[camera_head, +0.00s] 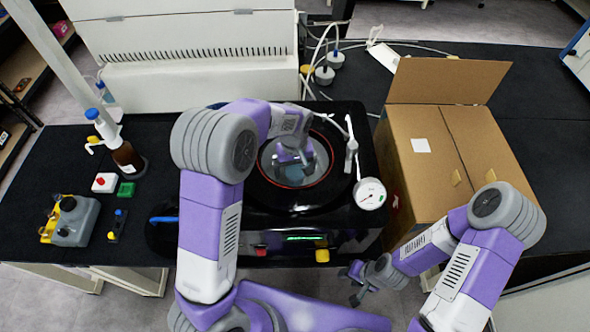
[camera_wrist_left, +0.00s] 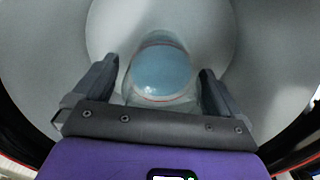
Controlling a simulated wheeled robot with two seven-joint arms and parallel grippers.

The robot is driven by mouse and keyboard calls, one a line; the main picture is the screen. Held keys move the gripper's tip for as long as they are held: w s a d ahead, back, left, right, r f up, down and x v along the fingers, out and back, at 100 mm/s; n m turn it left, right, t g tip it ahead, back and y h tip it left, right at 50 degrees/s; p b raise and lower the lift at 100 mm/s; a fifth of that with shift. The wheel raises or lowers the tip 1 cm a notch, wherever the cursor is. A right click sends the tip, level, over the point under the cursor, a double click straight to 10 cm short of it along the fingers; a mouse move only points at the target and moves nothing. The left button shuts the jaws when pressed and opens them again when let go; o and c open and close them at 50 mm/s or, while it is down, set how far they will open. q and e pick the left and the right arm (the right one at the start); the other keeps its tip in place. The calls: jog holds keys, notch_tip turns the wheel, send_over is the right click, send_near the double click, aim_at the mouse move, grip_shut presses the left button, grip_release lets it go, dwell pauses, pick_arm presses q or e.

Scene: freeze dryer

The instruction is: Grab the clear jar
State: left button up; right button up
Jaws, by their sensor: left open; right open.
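The clear jar (camera_wrist_left: 162,72) stands inside the round grey chamber of the freeze dryer (camera_head: 345,235), with a pale blue surface showing in it. My left gripper (camera_wrist_left: 160,85) is open, with one finger on each side of the jar. I cannot tell whether the fingers touch it. In the head view my left gripper (camera_head: 292,165) reaches down into the chamber and hides most of the jar. My right gripper (camera_head: 352,283) is open and empty, low in front of the dryer and the cardboard box.
The chamber wall (camera_wrist_left: 255,60) surrounds my left gripper closely. A pressure gauge (camera_head: 369,193) sits at the dryer's right. A brown bottle (camera_head: 127,158) and a grey container (camera_head: 75,222) stand on the black bench at left.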

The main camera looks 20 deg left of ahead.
pick_arm(q)
jog(key=shift+c, duration=0.3)
jog(key=c, duration=1.2)
